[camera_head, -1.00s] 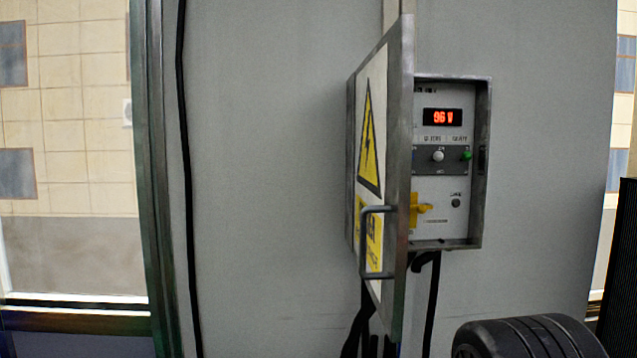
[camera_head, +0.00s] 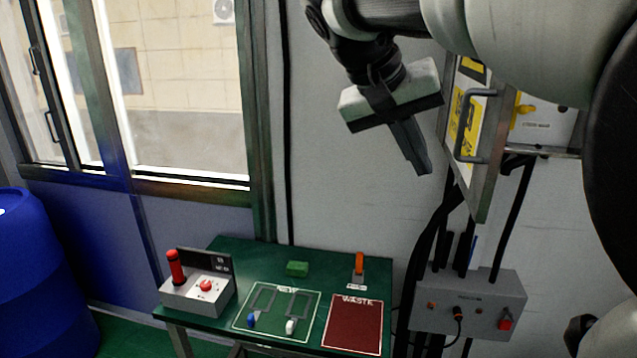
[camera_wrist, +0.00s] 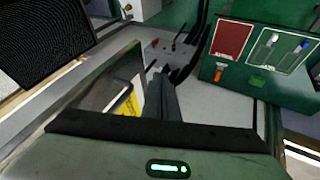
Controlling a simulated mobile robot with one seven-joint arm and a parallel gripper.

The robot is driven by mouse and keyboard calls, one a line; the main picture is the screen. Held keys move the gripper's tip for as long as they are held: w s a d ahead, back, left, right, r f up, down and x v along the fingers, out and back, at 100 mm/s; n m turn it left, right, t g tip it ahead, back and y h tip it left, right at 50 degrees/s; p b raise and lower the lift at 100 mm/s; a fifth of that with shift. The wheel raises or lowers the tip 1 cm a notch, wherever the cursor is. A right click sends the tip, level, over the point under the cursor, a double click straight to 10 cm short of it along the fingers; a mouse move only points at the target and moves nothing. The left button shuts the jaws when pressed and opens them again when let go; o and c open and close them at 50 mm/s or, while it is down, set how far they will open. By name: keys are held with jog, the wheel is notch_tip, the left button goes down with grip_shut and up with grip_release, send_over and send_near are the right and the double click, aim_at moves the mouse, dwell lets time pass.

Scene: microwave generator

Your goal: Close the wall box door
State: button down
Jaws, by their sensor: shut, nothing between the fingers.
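The wall box door (camera_head: 490,165) stands open, swung out from the wall box (camera_head: 548,120) at the upper right of the head view. Its outer face, with yellow stickers and a grey bar handle (camera_head: 464,130), faces left. Part of the box's pale panel with a yellow lever shows; my arm hides the upper part. My gripper (camera_head: 424,168) is shut and empty, pointing down just left of the door's outer face. In the wrist view my shut fingers (camera_wrist: 160,84) are beside the door (camera_wrist: 105,88) and its yellow sticker. I cannot tell whether they touch it.
A green table (camera_head: 235,258) below bears a control box (camera_head: 200,290), a green block (camera_head: 297,268) and a red waste area (camera_head: 352,325). A grey socket box (camera_head: 468,300) and black cables hang under the wall box. A blue barrel (camera_head: 38,270) stands at left.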

jog(key=w+d+f, duration=0.2)
jog(key=d+f, duration=0.5)
jog(key=d, duration=0.2)
jog(key=shift+w, duration=0.2)
dwell(0.4)
